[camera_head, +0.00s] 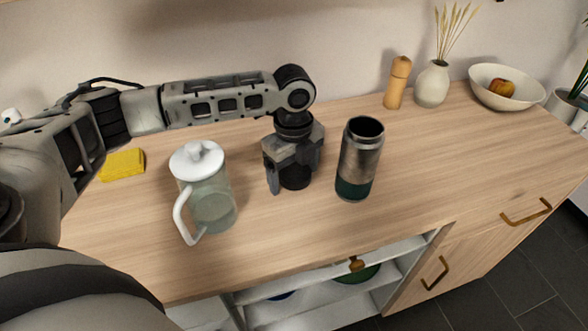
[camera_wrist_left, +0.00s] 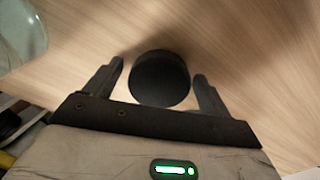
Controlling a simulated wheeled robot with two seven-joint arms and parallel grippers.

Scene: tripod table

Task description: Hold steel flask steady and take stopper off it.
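The steel flask (camera_head: 360,160) stands upright on the counter, brushed metal above and dark green below. Its mouth is open and dark, with no stopper in it. The black stopper (camera_head: 296,181) is to the left of the flask, under my left gripper (camera_head: 293,172), and appears to rest on the counter. In the left wrist view the round black stopper (camera_wrist_left: 160,80) sits between the two fingers of my left gripper (camera_wrist_left: 158,72). Gaps show beside it, so the fingers are open around it. My right gripper is not in view.
A glass pitcher (camera_head: 212,205) with a white lid stands left of my gripper; a yellow cloth or sponge (camera_head: 122,165) lies farther left. A pepper mill (camera_head: 397,84), vase (camera_head: 432,84) and bowl (camera_head: 489,92) with fruit stand at the back right. The counter right of the flask is clear.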

